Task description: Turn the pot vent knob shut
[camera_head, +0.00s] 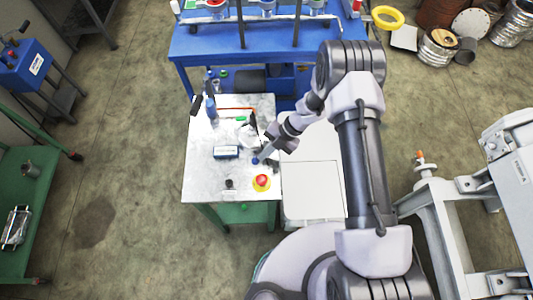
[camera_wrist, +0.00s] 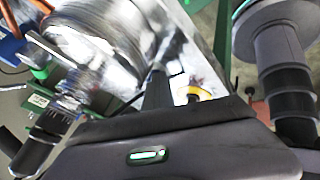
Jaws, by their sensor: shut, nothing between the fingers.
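My gripper (camera_head: 262,156) is over the right part of a metal-topped table in the head view, close to a small blue part (camera_head: 255,161). In the wrist view the dark fingers (camera_wrist: 158,88) are together, with nothing seen between them. A shiny rounded metal surface (camera_wrist: 95,35), perhaps the pot, lies to their left. I cannot make out the vent knob for certain. A small dark knob-like piece (camera_head: 229,184) stands near the table's front edge, apart from my gripper. Contact at the fingertips cannot be told.
A red button on a yellow base (camera_head: 261,182) is just in front of my gripper. A dark box (camera_head: 226,152) and a blue bottle (camera_head: 211,107) stand on the table (camera_head: 200,170). A blue bench (camera_head: 215,45) is behind. Open floor lies left.

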